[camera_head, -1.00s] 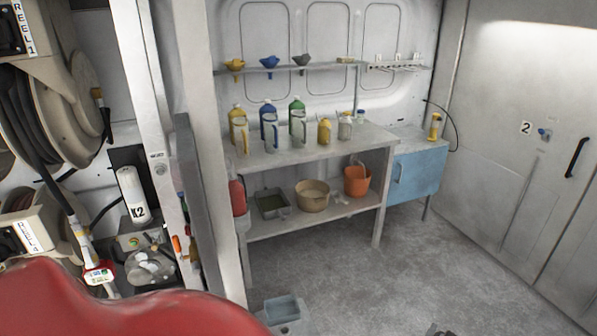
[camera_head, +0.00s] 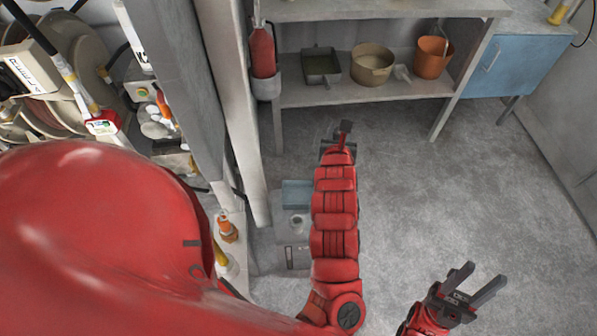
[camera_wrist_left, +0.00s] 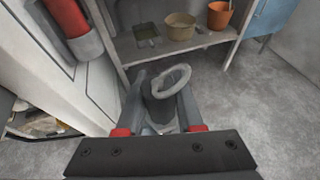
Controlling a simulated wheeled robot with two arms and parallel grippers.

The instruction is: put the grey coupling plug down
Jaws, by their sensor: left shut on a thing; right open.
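The grey coupling plug (camera_wrist_left: 160,108) shows in the left wrist view, with a lighter ring-shaped loop at its upper end. My left gripper (camera_wrist_left: 162,112) is shut on it, one finger on each side. In the head view my left gripper (camera_head: 342,142) is at the far end of the red arm, above the floor in front of the shelving; it is small and dark there, and I cannot make out the plug clearly. My right gripper (camera_head: 474,286) is open and empty at the lower right, above the floor.
A shelf unit (camera_head: 380,92) holds a grey tray (camera_head: 321,66), a tan basin (camera_head: 372,64) and an orange bucket (camera_head: 432,57). A blue cabinet (camera_head: 510,66) stands to the right. A grey box (camera_head: 292,228) stands left of my left arm. The floor at right is clear.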

